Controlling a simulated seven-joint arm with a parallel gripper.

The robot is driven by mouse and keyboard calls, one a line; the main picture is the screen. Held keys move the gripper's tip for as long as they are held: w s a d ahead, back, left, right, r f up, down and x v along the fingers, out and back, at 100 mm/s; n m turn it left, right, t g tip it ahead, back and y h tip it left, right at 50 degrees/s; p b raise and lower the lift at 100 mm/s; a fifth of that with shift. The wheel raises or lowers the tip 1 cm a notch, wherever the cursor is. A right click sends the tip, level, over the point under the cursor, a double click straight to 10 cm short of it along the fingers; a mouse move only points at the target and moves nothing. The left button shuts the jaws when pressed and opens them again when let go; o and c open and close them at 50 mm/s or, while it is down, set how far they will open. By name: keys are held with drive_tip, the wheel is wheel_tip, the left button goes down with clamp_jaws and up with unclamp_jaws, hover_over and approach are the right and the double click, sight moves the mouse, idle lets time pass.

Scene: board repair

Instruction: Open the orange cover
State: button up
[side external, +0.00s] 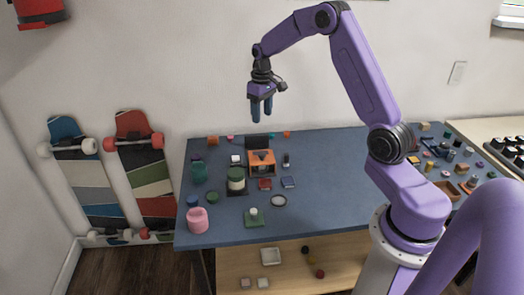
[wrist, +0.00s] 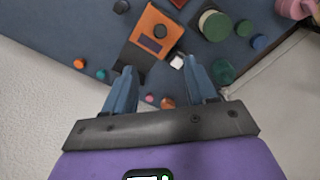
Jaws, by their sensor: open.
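The orange cover (side external: 262,156) is part of a small orange and dark unit on the blue table, with a dark panel (side external: 257,140) standing behind it. In the wrist view the orange cover (wrist: 145,25) shows from above, with a round black part and a dark rectangle on it. The dark panel (wrist: 131,63) lies on its near side in that view. I cannot tell whether the cover is shut. My gripper (side external: 262,110) is open and empty, pointing down, well above the table's back part. In the wrist view its fingers (wrist: 160,70) are spread apart, not touching the unit.
A green-topped jar (side external: 236,178) stands left of the unit. A small white cube (side external: 235,159) sits near it. Red (side external: 265,184) and blue (side external: 288,182) blocks lie in front. A pink cup (side external: 197,220) is at the front left.

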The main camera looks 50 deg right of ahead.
sight(262, 154)
wheel_tip(262, 154, down, 16)
drive_tip(key=shift+r, duration=0.1)
idle(0.4)
